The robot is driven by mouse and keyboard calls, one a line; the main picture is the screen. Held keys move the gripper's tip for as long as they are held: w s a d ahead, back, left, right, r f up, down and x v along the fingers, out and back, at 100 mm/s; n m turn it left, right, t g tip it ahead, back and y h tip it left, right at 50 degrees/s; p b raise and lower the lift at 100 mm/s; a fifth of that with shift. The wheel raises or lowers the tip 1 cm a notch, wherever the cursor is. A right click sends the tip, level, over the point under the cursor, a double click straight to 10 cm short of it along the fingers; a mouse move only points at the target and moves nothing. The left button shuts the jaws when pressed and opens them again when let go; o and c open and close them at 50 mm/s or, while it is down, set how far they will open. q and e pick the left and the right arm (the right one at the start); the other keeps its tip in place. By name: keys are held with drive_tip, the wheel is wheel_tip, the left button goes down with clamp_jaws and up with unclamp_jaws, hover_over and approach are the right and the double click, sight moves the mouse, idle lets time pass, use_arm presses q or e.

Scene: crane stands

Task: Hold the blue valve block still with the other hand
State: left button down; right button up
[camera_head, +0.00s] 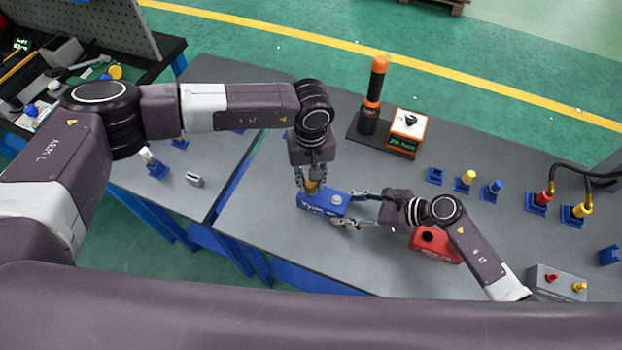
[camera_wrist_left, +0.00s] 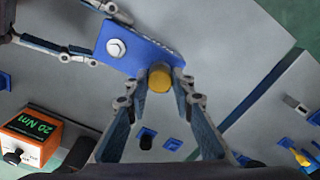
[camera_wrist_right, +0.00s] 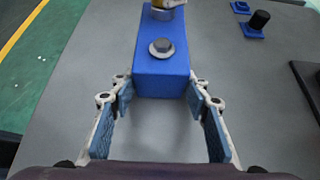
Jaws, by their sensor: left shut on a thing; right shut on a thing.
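The blue valve block (camera_head: 316,203) lies on the grey bench, with a silver bolt head on top and a yellow fitting (camera_wrist_left: 160,78) at its far end. My left gripper (camera_head: 311,186) comes down from above and is shut on the yellow fitting; in the left wrist view its fingers flank the fitting. My right gripper (camera_head: 347,207) comes from the right and is shut on the block's near end, one finger along each side. The block also shows in the right wrist view (camera_wrist_right: 163,80), between the right fingers.
A red block (camera_head: 436,245) with a black knob sits beside my right gripper. An orange display box (camera_head: 408,130) and an upright black-and-orange tool (camera_head: 374,85) stand behind. Several blue holders with fittings line the right. A gap separates the left bench (camera_head: 225,85).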

use_arm(q)
drive_tip(key=m, duration=0.4)
drive_tip(key=shift+m, duration=0.6)
drive_tip(key=m, duration=0.3)
drive_tip(key=shift+m, duration=1.1)
drive_tip(key=m, duration=0.5)
